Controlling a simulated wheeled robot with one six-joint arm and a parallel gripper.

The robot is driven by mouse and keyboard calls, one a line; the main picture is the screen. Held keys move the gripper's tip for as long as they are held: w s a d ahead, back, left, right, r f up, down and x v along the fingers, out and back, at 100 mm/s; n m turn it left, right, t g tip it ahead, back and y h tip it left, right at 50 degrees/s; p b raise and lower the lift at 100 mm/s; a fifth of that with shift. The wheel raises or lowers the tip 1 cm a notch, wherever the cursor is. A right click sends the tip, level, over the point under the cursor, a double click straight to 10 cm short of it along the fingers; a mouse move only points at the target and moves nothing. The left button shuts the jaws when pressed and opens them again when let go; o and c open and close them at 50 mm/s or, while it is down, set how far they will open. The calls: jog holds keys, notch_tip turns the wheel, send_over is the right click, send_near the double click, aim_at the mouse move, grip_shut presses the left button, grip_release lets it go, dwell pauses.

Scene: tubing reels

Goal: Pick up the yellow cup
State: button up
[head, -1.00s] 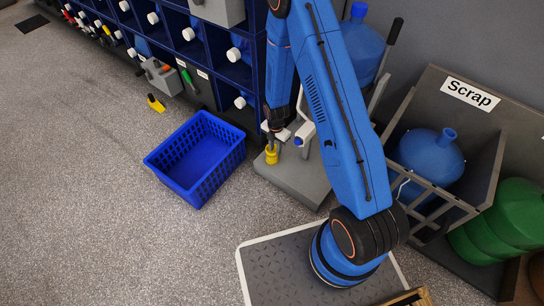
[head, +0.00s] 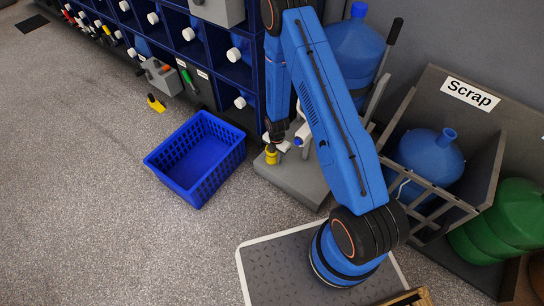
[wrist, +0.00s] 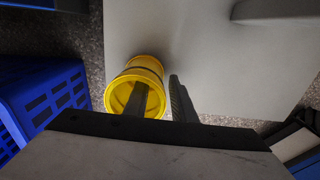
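The yellow cup (head: 271,158) stands on the grey platform (head: 305,183) below the blue shelving. In the wrist view the yellow cup (wrist: 118,92) shows its round mouth towards the camera. My gripper (head: 272,148) is directly above the cup, at its rim. In the wrist view my gripper (wrist: 162,95) has one dark finger over or inside the cup's mouth and the other just outside its right wall. The fingers are apart with the cup's wall between them. The fingertips' exact depth is hard to see.
An empty blue basket (head: 195,158) is on the floor left of the platform. White tap fittings (head: 303,135) stand close right of my gripper. A large blue bottle (head: 355,45) is behind. The scrap bin (head: 450,120) is at the right. Floor at left is mostly clear.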

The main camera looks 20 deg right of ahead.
jog(key=shift+c, duration=0.2)
grip_shut()
jog(key=shift+r, duration=0.1)
